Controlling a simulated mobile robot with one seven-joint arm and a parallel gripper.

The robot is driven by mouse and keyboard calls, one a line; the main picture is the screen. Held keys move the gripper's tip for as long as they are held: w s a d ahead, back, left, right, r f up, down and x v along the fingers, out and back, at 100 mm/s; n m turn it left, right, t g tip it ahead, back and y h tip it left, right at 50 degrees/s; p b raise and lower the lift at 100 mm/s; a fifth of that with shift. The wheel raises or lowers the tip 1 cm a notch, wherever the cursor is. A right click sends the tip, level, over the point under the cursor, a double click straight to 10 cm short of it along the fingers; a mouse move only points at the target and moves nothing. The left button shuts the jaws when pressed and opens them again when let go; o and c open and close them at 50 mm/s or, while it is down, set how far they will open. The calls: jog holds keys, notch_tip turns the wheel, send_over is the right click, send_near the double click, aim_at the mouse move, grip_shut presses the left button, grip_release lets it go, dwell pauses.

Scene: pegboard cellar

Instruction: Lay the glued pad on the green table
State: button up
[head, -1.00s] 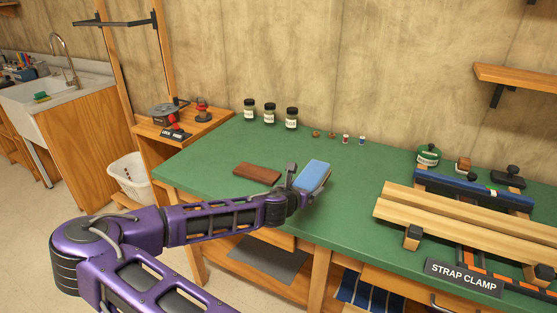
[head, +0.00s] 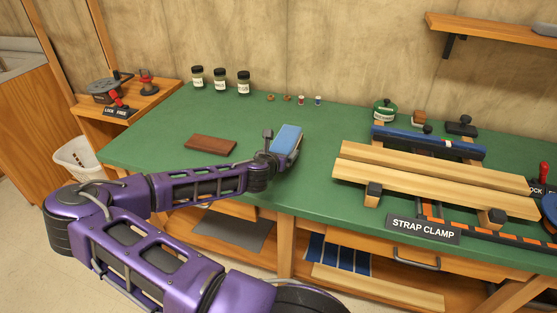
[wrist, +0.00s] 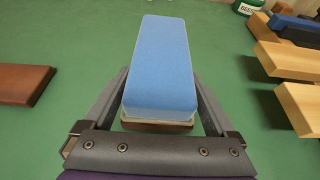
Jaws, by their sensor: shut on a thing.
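The pad is a blue-topped block (head: 287,140) with a pale layer and a brown layer beneath, above the green table (head: 330,205). In the wrist view the pad (wrist: 160,62) lies lengthwise between the fingers of my gripper (wrist: 160,105), blue face up. My gripper is shut on it. The pad's underside is hidden, so I cannot tell whether it touches the table. A dark brown wooden block (head: 210,144) lies flat on the table to the left of my gripper.
Long pale boards (head: 430,178) rest on a strap clamp rig at the right, with the sign STRAP CLAMP (head: 423,229) in front. Several jars (head: 220,80) stand at the back left. Bare green table lies between the pad and the boards.

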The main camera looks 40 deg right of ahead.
jog(key=shift+f+b, duration=0.3)
jog(key=shift+f, duration=1.4)
jog(key=shift+f, duration=0.2)
jog(key=o, duration=1.1)
jog(key=shift+r, duration=0.1)
jog(key=shift+o, duration=0.2)
jog(key=shift+r, duration=0.1)
jog(key=p+v, duration=0.1)
jog(key=v, duration=1.1)
jog(key=shift+r, duration=0.1)
